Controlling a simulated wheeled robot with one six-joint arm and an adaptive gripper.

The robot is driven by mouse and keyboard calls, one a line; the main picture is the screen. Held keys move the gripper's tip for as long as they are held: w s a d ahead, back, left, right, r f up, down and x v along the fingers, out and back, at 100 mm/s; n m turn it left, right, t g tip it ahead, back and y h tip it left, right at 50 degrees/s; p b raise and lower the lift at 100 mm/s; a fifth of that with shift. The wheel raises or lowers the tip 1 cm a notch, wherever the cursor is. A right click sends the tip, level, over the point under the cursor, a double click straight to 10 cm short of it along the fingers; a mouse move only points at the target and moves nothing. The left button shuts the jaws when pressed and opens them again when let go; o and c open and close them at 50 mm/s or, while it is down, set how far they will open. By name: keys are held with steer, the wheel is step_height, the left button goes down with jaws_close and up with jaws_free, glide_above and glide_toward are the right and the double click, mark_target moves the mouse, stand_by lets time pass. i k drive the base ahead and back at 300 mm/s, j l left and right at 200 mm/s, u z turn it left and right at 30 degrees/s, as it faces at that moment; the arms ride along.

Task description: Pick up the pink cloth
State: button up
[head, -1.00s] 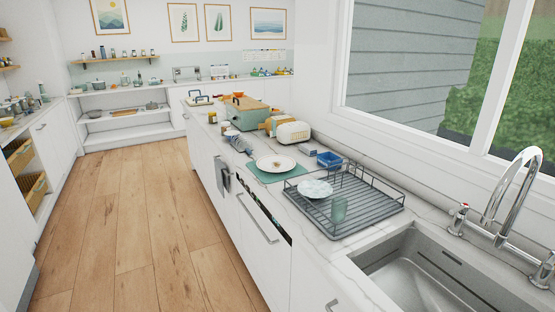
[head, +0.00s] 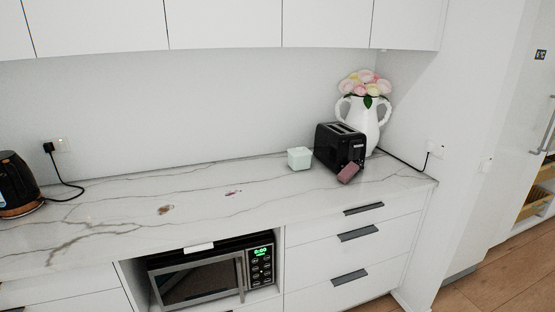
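A small dusky-pink item (head: 348,173), which looks like the pink cloth, sits on the marble counter in the head view. It is at the front right of the black toaster, tilted and seemingly leaning against it. It looks folded or block-like; its exact shape is too small to tell. My gripper is not in view.
The black toaster (head: 340,146) and a white vase of flowers (head: 364,121) stand behind the pink item. A pale green box (head: 300,158) is left of the toaster. Brown and reddish marks (head: 165,210) lie on the otherwise clear counter (head: 110,215). A kettle (head: 15,187) stands far left.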

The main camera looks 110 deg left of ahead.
mark_target(352, 168)
steer(key=u, duration=2.6)
